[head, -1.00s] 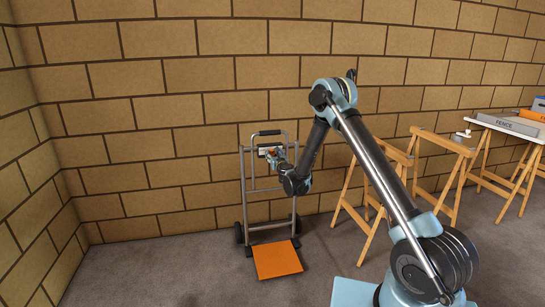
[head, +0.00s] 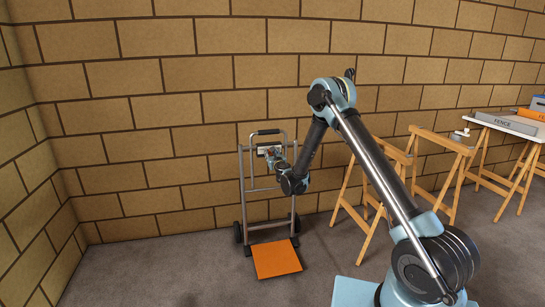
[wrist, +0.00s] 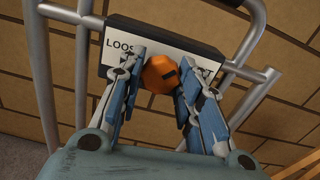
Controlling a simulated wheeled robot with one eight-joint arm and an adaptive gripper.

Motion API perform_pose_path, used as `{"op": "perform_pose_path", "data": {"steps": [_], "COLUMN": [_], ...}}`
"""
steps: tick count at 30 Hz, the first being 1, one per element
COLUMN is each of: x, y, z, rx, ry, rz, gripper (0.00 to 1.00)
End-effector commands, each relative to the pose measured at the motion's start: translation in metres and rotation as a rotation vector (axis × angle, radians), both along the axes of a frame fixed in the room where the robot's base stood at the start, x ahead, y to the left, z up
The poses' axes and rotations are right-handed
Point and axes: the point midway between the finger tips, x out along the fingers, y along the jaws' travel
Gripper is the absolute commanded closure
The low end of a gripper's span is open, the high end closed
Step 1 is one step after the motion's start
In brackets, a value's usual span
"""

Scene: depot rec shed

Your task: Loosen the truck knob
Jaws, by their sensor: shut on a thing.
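The hand truck (head: 243,190) stands upright against the brick wall, with an orange toe plate (head: 276,258) on the floor. In the wrist view, an orange knob (wrist: 157,75) with a dark mark sits on the truck's label box (wrist: 175,38). The box reads "LOOS" at left; the rest of its lettering is mostly covered by my fingers. My gripper (wrist: 161,73) is shut on the knob, one blue-grey finger on each side. In the head view my gripper (head: 272,158) is at the truck's upper frame, and the knob cannot be made out there.
Wooden sawhorses (head: 440,142) stand right of the truck, beyond my arm. A white-topped table (head: 507,126) at far right holds a grey box marked "FENCE" (head: 508,123). The floor left of the truck is clear.

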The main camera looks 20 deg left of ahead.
Motion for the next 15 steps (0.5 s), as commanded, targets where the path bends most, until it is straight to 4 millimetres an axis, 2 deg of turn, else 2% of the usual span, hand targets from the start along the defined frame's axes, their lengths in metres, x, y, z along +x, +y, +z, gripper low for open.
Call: {"op": "perform_pose_path", "data": {"steps": [15], "x": [0.0000], "y": [-0.0018], "z": [-0.0003], "rx": [-0.376], "ry": [-0.231], "rz": [-0.001], "gripper": [0.92]}}
